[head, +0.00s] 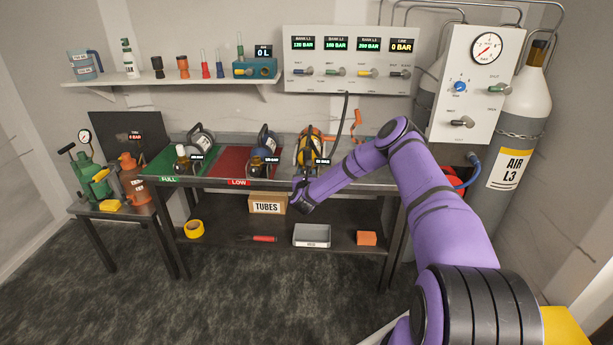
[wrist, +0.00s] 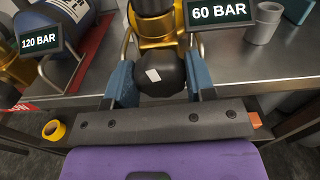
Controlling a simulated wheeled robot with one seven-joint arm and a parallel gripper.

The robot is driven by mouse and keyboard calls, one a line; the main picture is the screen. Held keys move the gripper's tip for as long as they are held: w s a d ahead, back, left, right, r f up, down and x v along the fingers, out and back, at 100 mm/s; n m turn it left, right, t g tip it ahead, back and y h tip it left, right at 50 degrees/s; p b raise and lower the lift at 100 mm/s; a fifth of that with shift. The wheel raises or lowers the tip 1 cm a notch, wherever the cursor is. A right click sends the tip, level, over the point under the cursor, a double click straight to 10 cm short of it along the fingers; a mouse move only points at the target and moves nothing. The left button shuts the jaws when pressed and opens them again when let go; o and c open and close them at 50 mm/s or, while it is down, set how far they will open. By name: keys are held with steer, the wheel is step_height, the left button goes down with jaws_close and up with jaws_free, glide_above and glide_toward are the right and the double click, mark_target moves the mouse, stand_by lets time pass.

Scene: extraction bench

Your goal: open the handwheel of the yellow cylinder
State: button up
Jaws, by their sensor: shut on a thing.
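The yellow cylinder (head: 311,143) lies on the bench at the right end of the row, and its brassy yellow neck shows at the top of the wrist view (wrist: 158,48). Its handwheel is a round black knob (wrist: 158,76) with a white mark, facing my wrist camera. My gripper (wrist: 160,85) has one blue finger on each side of the knob and is shut on it. In the head view my gripper (head: 304,188) is at the bench's front edge, below the cylinder; the knob is hard to make out there.
A display (wrist: 218,12) reading 60 BAR stands right of the knob. A blue cylinder (wrist: 62,14) with a 120 BAR display (wrist: 36,40) lies to the left. A grey cup-like piece (wrist: 264,22) stands on the bench at right. A TUBES box (head: 267,204) is on the lower shelf.

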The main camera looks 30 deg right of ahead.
steer(key=n, duration=0.4)
steer(key=shift+w+a+n, duration=0.1)
steer(key=shift+n, duration=0.3)
steer(key=n, duration=0.3)
steer(key=shift+n, duration=0.3)
steer(key=n, duration=0.8)
steer(key=shift+a+f, duration=0.1)
steer(key=n, duration=0.7)
steer(key=shift+f, duration=0.15)
steer(key=n, duration=0.8)
steer(key=shift+f+n, duration=0.1)
steer(key=shift+n, duration=0.2)
steer(key=n, duration=0.5)
steer(key=shift+d, duration=0.2)
steer(key=n, duration=1)
steer(key=shift+s+d, duration=0.15)
steer(key=shift+s, duration=0.1)
steer(key=shift+n, duration=2.1)
